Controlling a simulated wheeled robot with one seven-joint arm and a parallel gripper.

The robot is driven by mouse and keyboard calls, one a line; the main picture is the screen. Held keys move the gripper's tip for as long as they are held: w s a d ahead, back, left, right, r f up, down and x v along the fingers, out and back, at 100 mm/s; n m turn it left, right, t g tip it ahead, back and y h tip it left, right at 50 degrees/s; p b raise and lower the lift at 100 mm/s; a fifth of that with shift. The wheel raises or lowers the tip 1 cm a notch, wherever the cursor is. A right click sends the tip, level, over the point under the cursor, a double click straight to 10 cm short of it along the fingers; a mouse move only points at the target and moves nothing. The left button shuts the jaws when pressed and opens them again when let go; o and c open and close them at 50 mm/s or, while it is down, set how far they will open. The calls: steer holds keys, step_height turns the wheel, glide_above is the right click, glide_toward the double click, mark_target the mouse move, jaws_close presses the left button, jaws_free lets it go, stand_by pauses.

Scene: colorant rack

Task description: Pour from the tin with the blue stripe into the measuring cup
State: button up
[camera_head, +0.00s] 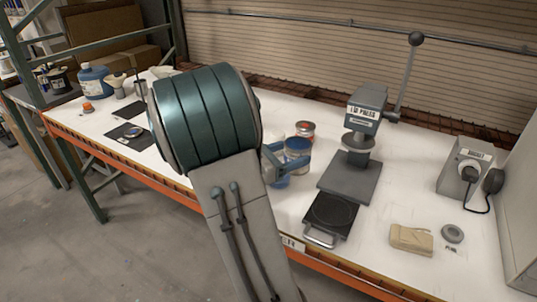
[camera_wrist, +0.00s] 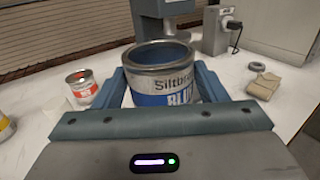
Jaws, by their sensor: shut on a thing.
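The tin with the blue stripe (camera_wrist: 165,75) is upright and open at the top, with a bluish inside and "BLU" on its label. My gripper (camera_wrist: 162,84) is shut on it, one finger on each side. In the head view, the tin (camera_head: 298,147) shows to the right of my arm, held by my gripper (camera_head: 283,158). I cannot tell whether its base touches the table.
A red-striped tin (camera_wrist: 82,86) stands behind, left of the held tin; a yellow-marked tin (camera_wrist: 5,125) is at the left edge.

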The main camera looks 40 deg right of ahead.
steer(key=shift+w+a+r, duration=0.1)
steer(key=shift+w+a, duration=0.1)
steer(key=shift+a, duration=0.1)
steer(key=shift+w+r+n+p, duration=0.3)
steer(key=shift+w+n+p, duration=0.4)
steer(key=shift+n+p, duration=0.5)
steer(key=shift+w+f, duration=0.15)
steer(key=shift+f, duration=0.1)
steer(key=shift+w+r+n+t+h+p, duration=0.1)
steer(key=shift+w+n+t+h+p, duration=0.1)
steer(key=shift+w+n+p, duration=0.8)
steer(key=shift+w+r+n+t+h+p, duration=0.1)
steer(key=shift+w+n+h+p, duration=0.15)
steer(key=shift+w+n, duration=0.85)
steer(key=shift+s+n, duration=0.25)
steer(key=shift+n, duration=0.35)
steer(key=shift+w+f+n, duration=0.25)
steer(key=shift+f+n, duration=0.15)
steer(key=shift+n, duration=0.6)
steer(key=shift+r+n+t+h+p, duration=0.3)
steer(key=shift+n+p, duration=0.45)
steer(key=shift+n, duration=0.15)
stand_by(1.1)
